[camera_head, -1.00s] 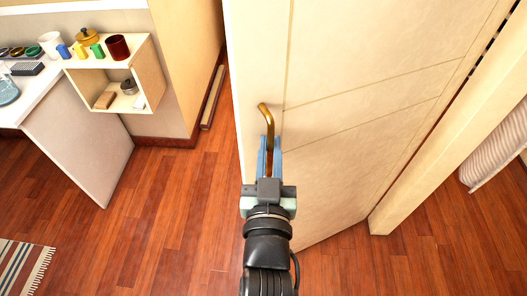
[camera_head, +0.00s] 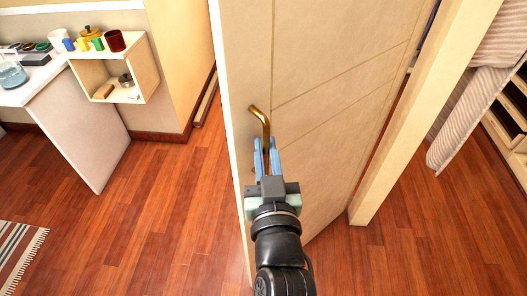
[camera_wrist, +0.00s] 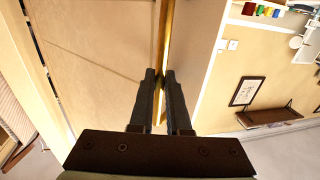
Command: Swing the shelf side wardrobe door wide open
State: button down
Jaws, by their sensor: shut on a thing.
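The cream wardrobe door (camera_head: 325,85) stands partly open in the head view, swung out from the cream frame post (camera_head: 408,120) on its right. A bent brass handle (camera_head: 264,122) sits near the door's left edge. My gripper (camera_head: 267,150) is shut on the lower part of this handle, with its blue fingers on either side. In the wrist view the dark fingers (camera_wrist: 160,80) point at the brass handle (camera_wrist: 166,35), close to the door's edge. The door panel (camera_wrist: 95,50) fills the left of that view. The exact finger contact is hidden.
Striped clothing (camera_head: 465,105) and shelves (camera_head: 505,130) show beyond the post at right. A white desk (camera_head: 75,120) and an open wall box (camera_head: 135,95) with several small items stand at left. A striped rug (camera_head: 18,250) lies lower left. Wooden floor (camera_head: 170,215) is clear between.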

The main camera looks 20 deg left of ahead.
jog(key=shift+d, duration=0.15)
jog(key=c, duration=0.9)
grip_release()
jog(key=shift+w, duration=0.1)
jog(key=shift+b+v, duration=0.8)
jog(key=shift+v, duration=5.7)
jog(key=shift+r, duration=0.1)
